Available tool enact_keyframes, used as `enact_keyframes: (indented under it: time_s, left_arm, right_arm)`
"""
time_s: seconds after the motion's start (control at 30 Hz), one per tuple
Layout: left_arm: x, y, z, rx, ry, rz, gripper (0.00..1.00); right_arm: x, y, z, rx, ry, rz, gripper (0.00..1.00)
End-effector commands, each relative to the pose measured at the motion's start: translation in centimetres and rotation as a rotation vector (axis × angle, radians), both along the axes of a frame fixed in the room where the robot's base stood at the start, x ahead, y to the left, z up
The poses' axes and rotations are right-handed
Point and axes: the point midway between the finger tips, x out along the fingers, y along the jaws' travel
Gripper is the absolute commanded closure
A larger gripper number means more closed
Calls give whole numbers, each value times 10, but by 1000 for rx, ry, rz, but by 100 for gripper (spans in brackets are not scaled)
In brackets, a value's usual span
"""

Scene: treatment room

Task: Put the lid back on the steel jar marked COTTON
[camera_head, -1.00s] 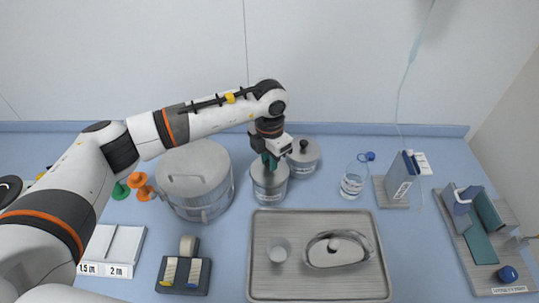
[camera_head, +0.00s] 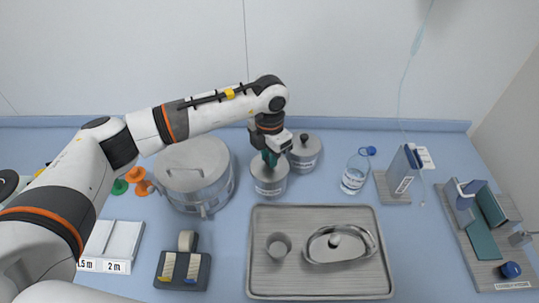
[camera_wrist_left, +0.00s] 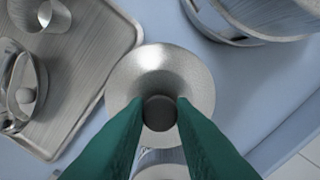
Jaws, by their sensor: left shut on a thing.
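The steel jar (camera_head: 269,187) stands on the blue counter behind the tray, with a label on its front too small to read surely. My left gripper (camera_head: 270,158) points down over it, its green fingers shut on the dark knob (camera_wrist_left: 160,113) of a round steel lid (camera_wrist_left: 135,78). In the head view the lid is at the jar's mouth, partly hidden by the fingers; whether it is fully seated I cannot tell. My right gripper is not in view.
A second lidded steel jar (camera_head: 304,158) stands close behind right. A large steel drum (camera_head: 193,178) stands close on the left. A steel tray (camera_head: 320,287) with a cup (camera_head: 278,245) and an oval dish (camera_head: 338,245) lies in front. A bottle (camera_head: 354,177) stands to the right.

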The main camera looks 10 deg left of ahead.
Motion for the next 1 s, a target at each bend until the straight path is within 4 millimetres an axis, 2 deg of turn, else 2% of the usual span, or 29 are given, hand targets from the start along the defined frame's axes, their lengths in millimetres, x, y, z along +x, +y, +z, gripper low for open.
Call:
enact_keyframes:
  time_s: [1.0]
  left_arm:
    - [0,0,0,0,0,0,100]
  right_arm:
    - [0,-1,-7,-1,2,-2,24]
